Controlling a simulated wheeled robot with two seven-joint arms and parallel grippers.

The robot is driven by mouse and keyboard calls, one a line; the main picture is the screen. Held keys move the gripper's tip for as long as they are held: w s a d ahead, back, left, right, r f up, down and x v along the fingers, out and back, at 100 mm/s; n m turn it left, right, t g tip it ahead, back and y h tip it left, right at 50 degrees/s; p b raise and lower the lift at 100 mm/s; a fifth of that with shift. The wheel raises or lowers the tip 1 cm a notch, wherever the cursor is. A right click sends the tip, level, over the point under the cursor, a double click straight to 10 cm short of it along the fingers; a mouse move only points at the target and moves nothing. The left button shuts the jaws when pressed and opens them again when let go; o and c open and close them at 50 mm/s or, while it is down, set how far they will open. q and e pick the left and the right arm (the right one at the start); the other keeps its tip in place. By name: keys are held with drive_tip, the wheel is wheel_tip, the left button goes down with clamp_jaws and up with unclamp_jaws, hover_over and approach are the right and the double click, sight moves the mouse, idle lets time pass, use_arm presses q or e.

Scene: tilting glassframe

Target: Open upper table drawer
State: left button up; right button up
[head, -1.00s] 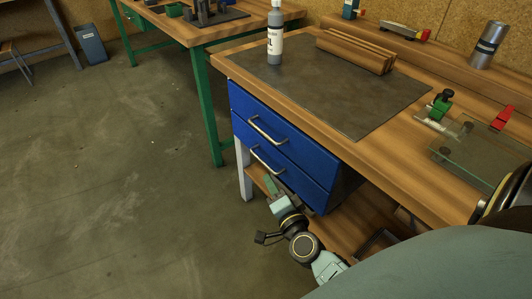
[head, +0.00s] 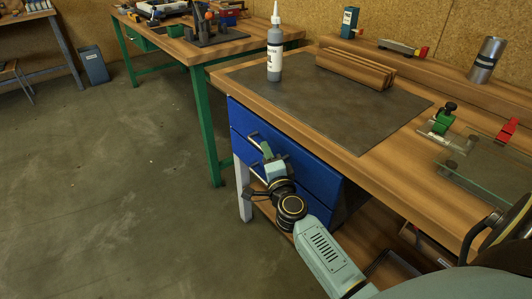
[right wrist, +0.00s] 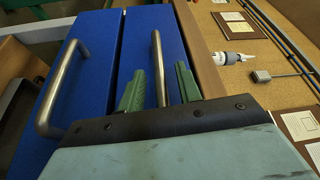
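The upper drawer (head: 300,145) is a blue front just under the wooden tabletop and looks closed. In the right wrist view it is the blue panel (right wrist: 137,40) beside the wood edge. Its metal bar handle (right wrist: 157,50) stands between the two green fingers of my right gripper (right wrist: 159,90), with gaps on both sides. In the head view the right gripper (head: 266,151) is in front of the drawer and hides part of the handle. The lower drawer (head: 318,180) is also blue and looks closed; its handle (right wrist: 58,95) is left of the fingers. My left gripper is not in view.
The workbench (head: 385,145) carries a dark mat, a bottle (head: 275,58), wooden slats (head: 355,68), clamps and a glass pane (head: 480,170). A wooden shelf lies below the drawers. A second bench (head: 195,50) stands behind.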

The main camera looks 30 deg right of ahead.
drive_tip(key=shift+x, duration=0.8)
drive_tip(key=shift+c, duration=0.2)
clamp_jaws()
